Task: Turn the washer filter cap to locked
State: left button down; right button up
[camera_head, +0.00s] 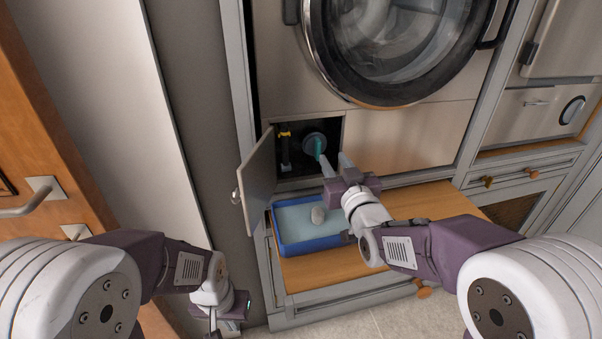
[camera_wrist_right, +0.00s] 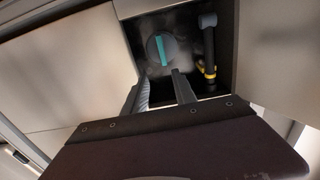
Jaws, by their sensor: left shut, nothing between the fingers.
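The washer filter cap (camera_head: 309,140) is a round grey disc with a teal grip bar, set in a dark recess low in the washer front. In the right wrist view the cap (camera_wrist_right: 155,50) shows its bar almost upright, slightly tilted. My right gripper (camera_head: 334,158) is in front of the recess, its fingers pointing at the cap. In the right wrist view the fingers of this gripper (camera_wrist_right: 160,77) are apart with nothing between them, just short of the cap. My left gripper (camera_head: 214,322) hangs low at the bottom left, away from the washer, shut and empty.
The small hatch door (camera_head: 258,182) stands open left of the recess. A black hose with a yellow clip (camera_head: 285,134) is beside the cap.

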aim_at(320, 147)
jog(key=x, duration=0.5)
jog(key=a+f+x, duration=0.1)
jog(key=x, duration=0.2)
jog(key=shift+s+f+b, duration=0.1)
jog(key=shift+b, duration=0.3)
grip_shut()
